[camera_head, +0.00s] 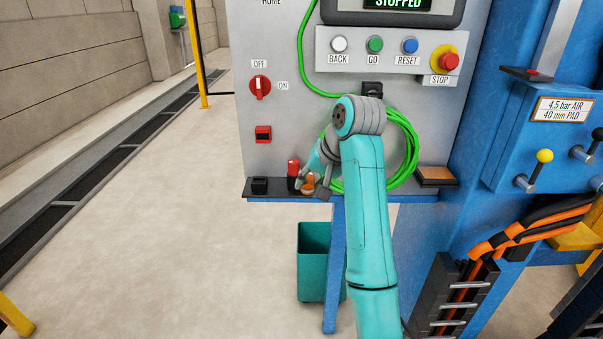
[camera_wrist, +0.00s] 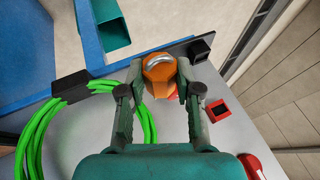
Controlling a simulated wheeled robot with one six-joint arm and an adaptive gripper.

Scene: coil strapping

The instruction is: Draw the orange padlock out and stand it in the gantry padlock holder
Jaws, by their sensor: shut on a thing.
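The orange padlock (camera_wrist: 160,70) is between the two fingertips of my gripper (camera_wrist: 159,78) in the wrist view, its silver shackle facing the camera. My gripper is shut on it. In the head view only a small part of the orange padlock (camera_head: 308,186) shows beside my gripper (camera_head: 311,181), at the ledge under the control panel. A small black open-topped holder (camera_head: 259,185) stands at the ledge's left end and looks empty; it also shows in the wrist view (camera_wrist: 199,49). Whether the padlock touches the ledge is hidden.
A red object (camera_head: 293,167) stands at a black block just left of my gripper. A green hose coil (camera_head: 408,150) hangs on the panel close to my arm. A red rotary switch (camera_head: 260,87) and red square fitting (camera_head: 263,133) are above the ledge. A teal bin (camera_head: 313,260) stands below.

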